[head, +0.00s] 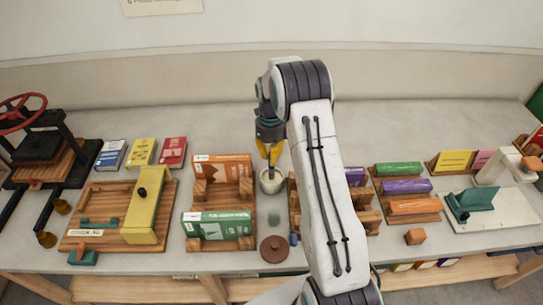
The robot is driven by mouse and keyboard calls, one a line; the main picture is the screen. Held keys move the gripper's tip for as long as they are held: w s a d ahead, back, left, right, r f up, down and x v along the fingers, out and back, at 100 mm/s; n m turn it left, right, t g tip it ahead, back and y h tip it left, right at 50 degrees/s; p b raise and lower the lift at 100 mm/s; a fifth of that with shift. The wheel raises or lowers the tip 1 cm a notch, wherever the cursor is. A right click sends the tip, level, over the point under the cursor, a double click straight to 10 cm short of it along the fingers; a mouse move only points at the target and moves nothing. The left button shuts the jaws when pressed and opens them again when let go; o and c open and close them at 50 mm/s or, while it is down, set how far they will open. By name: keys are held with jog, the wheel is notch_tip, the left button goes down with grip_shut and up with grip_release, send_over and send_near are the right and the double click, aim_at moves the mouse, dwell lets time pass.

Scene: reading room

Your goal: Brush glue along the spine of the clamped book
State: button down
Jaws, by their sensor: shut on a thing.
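My gripper (270,153), with yellow fingers, points down directly above a pale round pot (271,186) near the middle of the table. It is shut on a slim thing that looks like a brush, mostly hidden by the fingers, whose lower end reaches down to the pot's mouth. I cannot tell whether it touches the glue. An orange book (223,165) and a green book (218,226) sit in wooden holders left of the pot. Which book is the clamped one is not clear; my arm hides part of the wooden holders on the right.
A wooden board with a yellow bar (148,207) lies at left, beside a black press with a red wheel (22,114). A round brown lid (274,249) lies in front of the pot. Colored blocks in racks (405,187) and a white stand (495,209) are at right.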

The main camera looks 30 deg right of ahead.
jog(key=shift+f+b, duration=0.45)
jog(key=shift+f, duration=0.1)
dwell(1.6)
jog(key=shift+r, duration=0.15)
jog(key=shift+r+p, duration=2.25)
jog(key=shift+r, duration=1.2)
jog(key=shift+f, duration=0.15)
jog(key=shift+f+b, duration=2.25)
jog(key=shift+f, duration=1.2)
jog(key=shift+r, duration=0.1)
